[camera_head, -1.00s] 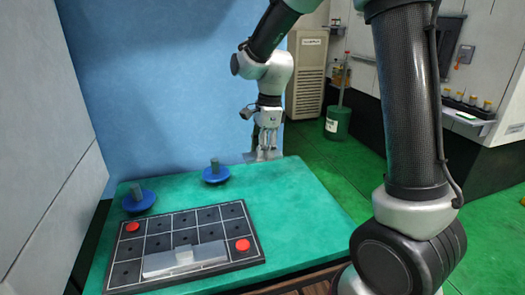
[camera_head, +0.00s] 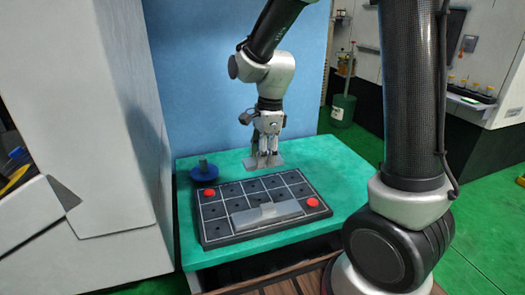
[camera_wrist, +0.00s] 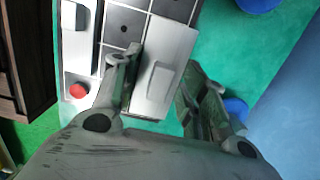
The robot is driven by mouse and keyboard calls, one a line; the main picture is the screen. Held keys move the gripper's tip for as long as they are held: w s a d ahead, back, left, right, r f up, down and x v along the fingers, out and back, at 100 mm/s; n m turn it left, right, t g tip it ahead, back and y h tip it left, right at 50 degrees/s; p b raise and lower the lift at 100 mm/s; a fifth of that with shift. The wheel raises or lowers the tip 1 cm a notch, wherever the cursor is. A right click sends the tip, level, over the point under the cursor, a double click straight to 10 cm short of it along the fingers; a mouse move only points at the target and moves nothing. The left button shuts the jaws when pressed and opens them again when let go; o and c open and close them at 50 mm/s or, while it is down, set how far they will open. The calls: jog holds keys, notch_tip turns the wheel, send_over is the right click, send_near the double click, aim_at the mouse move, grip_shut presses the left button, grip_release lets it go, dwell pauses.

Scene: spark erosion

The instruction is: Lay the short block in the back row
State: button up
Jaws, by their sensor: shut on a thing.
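My gripper (camera_head: 267,150) is shut on the short block (camera_head: 265,163), a flat grey plate with a raised grip. In the wrist view the short block (camera_wrist: 176,48) sits between the two fingers, its grip (camera_wrist: 158,82) beside the left finger. It hangs level by the back edge of the black gridded tray (camera_head: 238,204) and in the wrist view overlaps the tray's back row. I cannot tell its exact height. A longer grey block (camera_head: 285,211) with a knob lies in the tray's front row; it also shows in the wrist view (camera_wrist: 75,45).
Red discs sit at the tray's back left (camera_head: 210,192) and front right (camera_head: 313,202). A blue knobbed disc (camera_head: 203,171) stands behind the tray on the green table (camera_head: 342,170). Two blue pieces show in the wrist view (camera_wrist: 236,107). A pale wall (camera_head: 70,130) stands at left.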

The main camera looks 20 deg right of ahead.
aim_at(262, 184)
jog(key=shift+f, duration=3.45)
jog(key=o, duration=1.3)
notch_tip(262, 184, up, 11)
